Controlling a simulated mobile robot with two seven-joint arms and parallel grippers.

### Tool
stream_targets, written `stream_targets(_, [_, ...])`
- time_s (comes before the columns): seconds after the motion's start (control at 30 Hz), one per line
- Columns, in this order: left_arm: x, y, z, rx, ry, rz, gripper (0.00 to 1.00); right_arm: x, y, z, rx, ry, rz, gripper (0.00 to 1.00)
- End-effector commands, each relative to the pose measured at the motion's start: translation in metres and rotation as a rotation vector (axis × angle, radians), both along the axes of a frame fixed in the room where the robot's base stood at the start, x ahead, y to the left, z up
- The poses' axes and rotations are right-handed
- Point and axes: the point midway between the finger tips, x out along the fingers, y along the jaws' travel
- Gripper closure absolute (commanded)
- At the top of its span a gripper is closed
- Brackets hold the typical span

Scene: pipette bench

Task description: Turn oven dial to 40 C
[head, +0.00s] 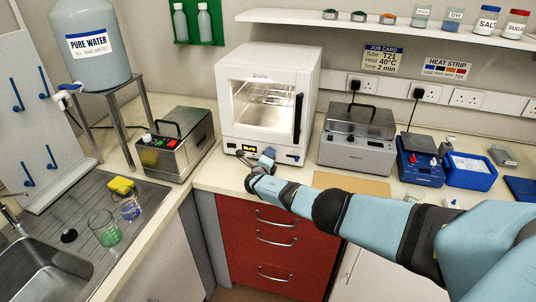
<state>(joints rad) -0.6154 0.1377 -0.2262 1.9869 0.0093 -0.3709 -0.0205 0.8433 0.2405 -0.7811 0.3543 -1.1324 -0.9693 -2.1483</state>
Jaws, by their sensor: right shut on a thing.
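The white oven (229,95) stands on the counter at the back, its glass door closed and its inside lit, with a wire rack showing. Its lower front panel has a small lit display (249,148), whose digits are too small to read. My right gripper (266,158) is at this panel, just right of the display, shut on the oven dial. The gripper hides the dial, so its setting cannot be seen. The job card (382,58) on the wall reads tube T21, heat 40°C, time 2 min. My left gripper is not in view.
A metal bath with colored buttons (177,147) stands left of the oven, and a lidded grey machine (356,140) stands to the right. Farther right are a blue device (420,164) and a blue tray (470,184). Red drawers (272,240) are below the counter.

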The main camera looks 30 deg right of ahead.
Motion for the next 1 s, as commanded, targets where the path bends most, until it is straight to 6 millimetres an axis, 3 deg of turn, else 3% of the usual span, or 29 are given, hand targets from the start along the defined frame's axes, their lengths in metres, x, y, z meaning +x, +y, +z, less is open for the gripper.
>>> stream_targets(0.5, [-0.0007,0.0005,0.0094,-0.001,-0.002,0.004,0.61,-0.0002,-0.0002,-0.0001,-0.226,0.266,-0.002,0.93])
stream_targets(1.0, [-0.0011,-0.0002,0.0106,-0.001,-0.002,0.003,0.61,-0.0005,-0.0004,-0.0009,-0.271,0.318,-0.001,0.93])
